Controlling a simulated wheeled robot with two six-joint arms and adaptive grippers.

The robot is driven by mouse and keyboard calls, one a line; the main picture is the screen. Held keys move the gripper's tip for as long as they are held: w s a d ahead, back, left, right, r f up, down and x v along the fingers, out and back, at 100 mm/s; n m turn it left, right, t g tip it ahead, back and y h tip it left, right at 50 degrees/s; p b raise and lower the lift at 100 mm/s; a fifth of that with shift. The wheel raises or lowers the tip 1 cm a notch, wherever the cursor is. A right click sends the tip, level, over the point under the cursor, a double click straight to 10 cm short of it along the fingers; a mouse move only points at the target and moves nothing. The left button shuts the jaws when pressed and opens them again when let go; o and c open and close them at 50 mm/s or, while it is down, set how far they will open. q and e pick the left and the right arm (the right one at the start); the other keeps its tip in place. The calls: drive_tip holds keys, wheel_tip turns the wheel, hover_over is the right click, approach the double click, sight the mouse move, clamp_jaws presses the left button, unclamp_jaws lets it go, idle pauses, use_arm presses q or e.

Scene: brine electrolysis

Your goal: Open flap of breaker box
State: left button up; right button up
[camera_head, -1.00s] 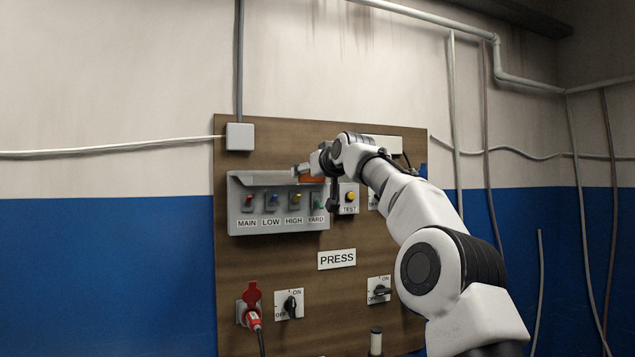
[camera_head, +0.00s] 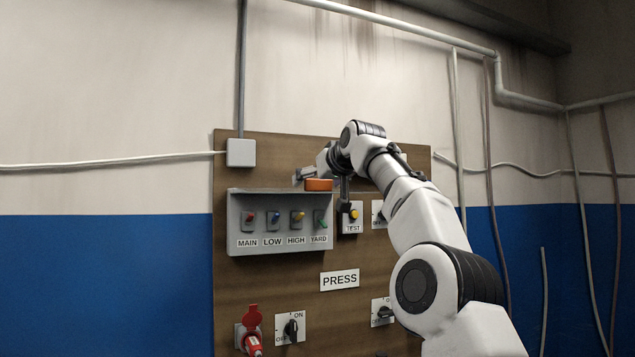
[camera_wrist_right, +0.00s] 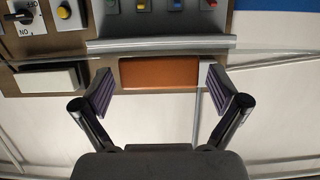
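The grey breaker box (camera_head: 236,221) is on the wooden board in the head view, its switches uncovered above the labels MAIN, LOW, HIGH and YARD. The orange handle (camera_head: 318,184) is at the top right of the box. My right gripper (camera_head: 322,186) is at this handle. In the right wrist view, the orange handle (camera_wrist_right: 159,73) lies between the spread fingers of my gripper (camera_wrist_right: 161,92), with gaps on both sides. Contact cannot be told. My left gripper is out of view.
A TEST button (camera_head: 354,215) is just right of the box, close under my right gripper. A PRESS sign (camera_head: 339,280), a rotary switch (camera_head: 291,328) and a red plug (camera_head: 253,327) are lower down.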

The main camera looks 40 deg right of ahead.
drive_tip(key=shift+s+r, duration=0.1)
drive_tip(key=shift+s, duration=0.2)
drive_tip(key=v, duration=0.6)
drive_tip(key=shift+s+a, duration=0.2)
drive_tip(key=shift+s, duration=0.1)
drive_tip(key=shift+s+r, duration=0.1)
drive_tip(key=shift+s, duration=0.1)
